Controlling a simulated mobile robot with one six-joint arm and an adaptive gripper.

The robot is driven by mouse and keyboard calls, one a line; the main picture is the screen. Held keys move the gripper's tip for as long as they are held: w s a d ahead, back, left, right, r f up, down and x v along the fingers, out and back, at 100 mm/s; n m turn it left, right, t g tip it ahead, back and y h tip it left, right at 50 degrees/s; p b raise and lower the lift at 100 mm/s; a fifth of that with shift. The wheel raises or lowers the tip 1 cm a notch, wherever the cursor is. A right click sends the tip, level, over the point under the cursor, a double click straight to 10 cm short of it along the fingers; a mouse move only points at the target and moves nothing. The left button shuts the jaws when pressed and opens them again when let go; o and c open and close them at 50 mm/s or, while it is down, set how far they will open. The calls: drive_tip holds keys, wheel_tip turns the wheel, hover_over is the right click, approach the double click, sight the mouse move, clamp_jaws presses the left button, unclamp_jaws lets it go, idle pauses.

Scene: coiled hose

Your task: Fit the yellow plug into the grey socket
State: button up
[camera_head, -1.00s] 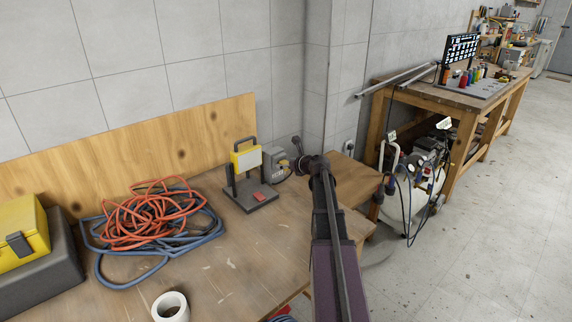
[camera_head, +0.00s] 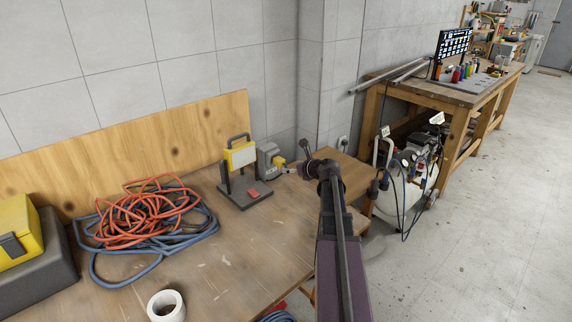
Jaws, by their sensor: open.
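The grey socket (camera_head: 265,152) is a box standing on the wooden bench, right of a small work lamp. The yellow plug (camera_head: 279,161) is at the socket's right front side, touching it or very close. I cannot tell at this size how deep it sits. My gripper (camera_head: 290,168) comes in from the right, open, with its tips just right of the plug. The fingers are small and dark here, and any gap between them and the plug is hard to see.
The work lamp (camera_head: 240,155) stands left of the socket. An orange hose (camera_head: 140,212) lies coiled on a blue hose (camera_head: 115,277). A white tape roll (camera_head: 166,306) is near the front. A yellow-lidded case (camera_head: 20,235) is at left. The wall is close behind.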

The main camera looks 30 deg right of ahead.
drive_tip(key=shift+s+d, duration=0.15)
drive_tip(key=shift+s, duration=0.8)
idle(0.4)
